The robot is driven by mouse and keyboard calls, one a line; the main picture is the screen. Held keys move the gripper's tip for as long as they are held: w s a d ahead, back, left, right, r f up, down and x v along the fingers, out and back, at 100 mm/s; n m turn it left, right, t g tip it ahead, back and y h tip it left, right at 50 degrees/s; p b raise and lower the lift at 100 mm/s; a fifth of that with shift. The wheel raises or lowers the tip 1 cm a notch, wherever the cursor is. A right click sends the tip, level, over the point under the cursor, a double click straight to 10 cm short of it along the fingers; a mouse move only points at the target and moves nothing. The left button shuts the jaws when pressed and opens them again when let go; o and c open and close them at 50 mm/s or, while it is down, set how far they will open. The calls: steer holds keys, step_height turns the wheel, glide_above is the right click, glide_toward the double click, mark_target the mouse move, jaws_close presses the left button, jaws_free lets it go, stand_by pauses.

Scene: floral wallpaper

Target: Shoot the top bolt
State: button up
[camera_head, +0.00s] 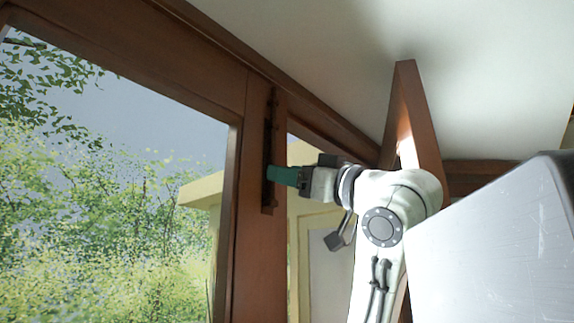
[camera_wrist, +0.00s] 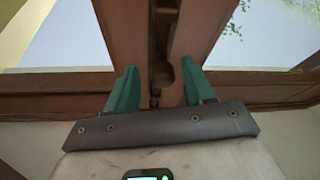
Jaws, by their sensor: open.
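The top bolt (camera_head: 268,150) is a dark, narrow vertical strip on the brown wooden stile of the window or door frame. My gripper (camera_head: 270,174) reaches it from the right with its green fingers near the lower half of the strip. In the wrist view, my gripper (camera_wrist: 160,72) is open, with one green finger on each side of the bolt (camera_wrist: 162,76). A dark rounded part of the bolt shows between the fingers. I cannot tell whether either finger touches it. The near fingers hide part of the bolt in the head view.
A brown wooden top rail (camera_head: 190,90) runs along under the pale ceiling (camera_head: 300,60). Glass panes with foliage (camera_head: 110,190) lie to the left. An angled brown wooden leaf (camera_head: 415,120) stands to the right behind my arm.

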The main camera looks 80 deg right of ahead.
steer(key=shift+w+d+r, duration=0.2)
steer(key=shift+w+d, duration=0.05)
steer(key=shift+w, duration=0.35)
steer(key=shift+c, duration=0.3)
jaws_close()
